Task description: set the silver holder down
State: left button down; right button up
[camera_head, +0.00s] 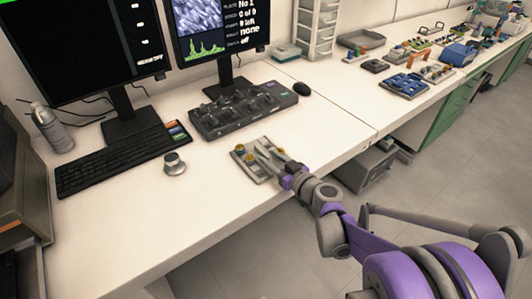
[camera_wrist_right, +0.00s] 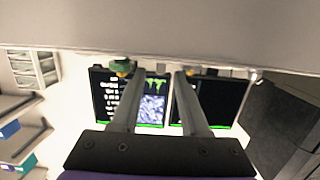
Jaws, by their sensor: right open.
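A small silver round piece with a dark top (camera_head: 174,164) stands upright on the white desk, right of the keyboard; it looks like the silver holder, though its details are too small to be sure. My right gripper (camera_head: 263,153) is over a small grey tray (camera_head: 246,169), left of the desk's front edge, well to the right of the silver piece. In the right wrist view its two fingers (camera_wrist_right: 152,80) are apart with nothing gripped between them. A green and yellow piece (camera_wrist_right: 122,67) shows at the left fingertip. My left gripper is out of view.
The tray holds small brass-coloured pieces (camera_head: 250,158). A dark control panel (camera_head: 243,110) lies behind it, with a mouse (camera_head: 301,89) beside it. A keyboard (camera_head: 122,158), two monitors and a grey bottle (camera_head: 53,129) are at the left. Bare desk lies in front of the silver piece.

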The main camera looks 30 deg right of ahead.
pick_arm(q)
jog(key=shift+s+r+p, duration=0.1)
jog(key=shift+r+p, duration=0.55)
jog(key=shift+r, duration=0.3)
pick_arm(e)
jog(key=s, duration=0.2)
jog(key=s+r, duration=0.1)
jog(key=s, duration=0.5)
jog(key=shift+s+d+r, duration=0.15)
jog(key=shift+s+d, duration=0.05)
jog(key=shift+d, duration=0.1)
